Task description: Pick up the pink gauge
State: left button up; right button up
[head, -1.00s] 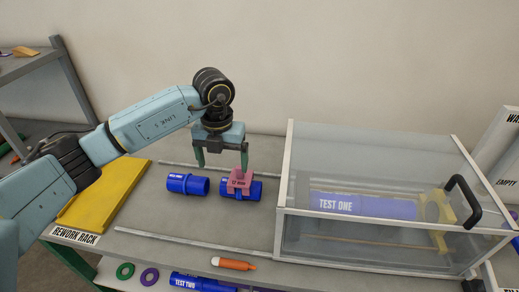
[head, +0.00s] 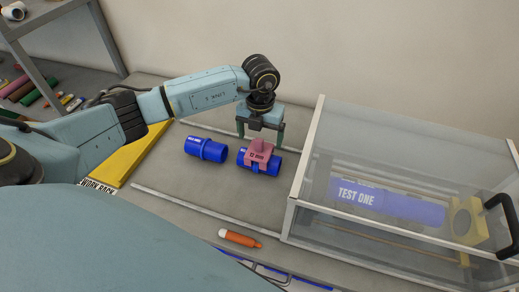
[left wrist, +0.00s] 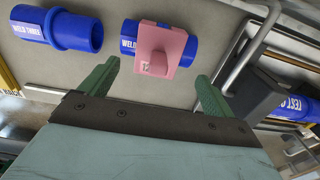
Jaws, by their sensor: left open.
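The pink gauge (head: 259,153) sits on a blue pipe piece (head: 274,164) on the cart top, straddling it. It also shows in the left wrist view (left wrist: 162,48), with a small knob facing the camera. My left gripper (head: 260,134) is open and empty, its green fingers just behind and above the gauge in the head view. In the left wrist view the gauge lies ahead of and between the two fingers (left wrist: 155,85), apart from them. My right gripper is not in view.
Another blue pipe piece (head: 206,149) lies left of the gauge. A yellow panel (head: 145,155) lies at left. An orange tool (head: 240,238) and a metal rail (head: 195,212) lie in front.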

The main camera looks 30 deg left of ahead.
aim_at(259, 139)
pick_arm(q)
notch_tip(259, 139, down, 5)
jog(key=shift+w+a+r+p, duration=0.1)
jog(key=shift+a+r+p, duration=0.05)
jog(key=shift+p, duration=0.25)
jog(key=shift+r, duration=0.1)
jog(key=c, duration=1.2)
